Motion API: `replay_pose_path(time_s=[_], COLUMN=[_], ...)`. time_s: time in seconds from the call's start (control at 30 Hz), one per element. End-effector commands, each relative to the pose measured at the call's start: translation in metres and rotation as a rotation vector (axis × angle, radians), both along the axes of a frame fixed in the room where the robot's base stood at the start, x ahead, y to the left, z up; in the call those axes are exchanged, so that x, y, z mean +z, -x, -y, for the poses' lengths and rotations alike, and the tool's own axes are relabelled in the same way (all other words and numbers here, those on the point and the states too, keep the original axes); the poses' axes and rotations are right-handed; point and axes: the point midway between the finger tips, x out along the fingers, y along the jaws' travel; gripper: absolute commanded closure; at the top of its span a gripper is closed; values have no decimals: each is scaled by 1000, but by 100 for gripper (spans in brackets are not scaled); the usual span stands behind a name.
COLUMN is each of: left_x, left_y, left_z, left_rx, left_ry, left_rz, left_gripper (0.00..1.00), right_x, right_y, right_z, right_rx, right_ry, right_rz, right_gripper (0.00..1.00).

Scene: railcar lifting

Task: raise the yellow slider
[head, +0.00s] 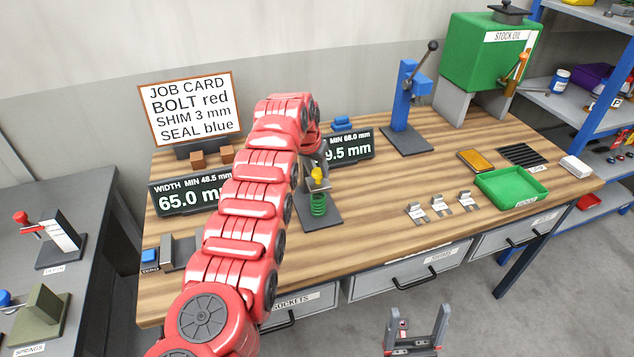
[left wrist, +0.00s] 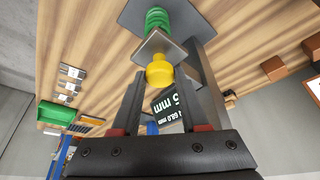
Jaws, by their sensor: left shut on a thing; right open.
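The yellow slider (head: 319,175) stands above a green spring (head: 319,204) on a grey-based stand on the wooden bench. In the left wrist view the yellow slider (left wrist: 160,70) shows as a round knob between my fingertips, with a square grey plate and the green spring (left wrist: 158,20) beyond it. My left gripper (left wrist: 160,78) is shut on the yellow slider; my red arm hides much of it in the head view. My right gripper (head: 416,328) is open and empty in front of the bench, low in the head view.
A display (head: 349,147) behind the stand is partly hidden and ends in "9.5 mm"; a width display (head: 187,194) shows 65.0 mm. A blue lever press (head: 405,95), several metal clips (head: 441,204) and a green tray (head: 512,187) are to the right.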

Motion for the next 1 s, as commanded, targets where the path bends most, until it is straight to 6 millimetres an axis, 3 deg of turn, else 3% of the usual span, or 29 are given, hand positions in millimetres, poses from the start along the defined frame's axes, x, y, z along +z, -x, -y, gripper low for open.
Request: replay_pose_path(time_s=[0.1,0.37,0.4,0.53,1.0], left_x=[15,17,17,16,20], left_y=[-2,-2,-2,-1,1], left_z=[-1,0,0,-1,-1], left_rx=[2,2,2,2,1], left_ry=[1,1,1,0,1], left_rz=[11,10,10,8,7], left_gripper=[100,100,51,28,26], right_x=[-9,-7,-7,-7,-16], right_y=[0,0,0,0,0], right_z=[0,0,0,0,0], right_rx=[0,0,0,0,0], right_ry=[0,0,0,0,0], right_rz=[0,0,0,0,0], right_gripper=[17,17,17,17,17])
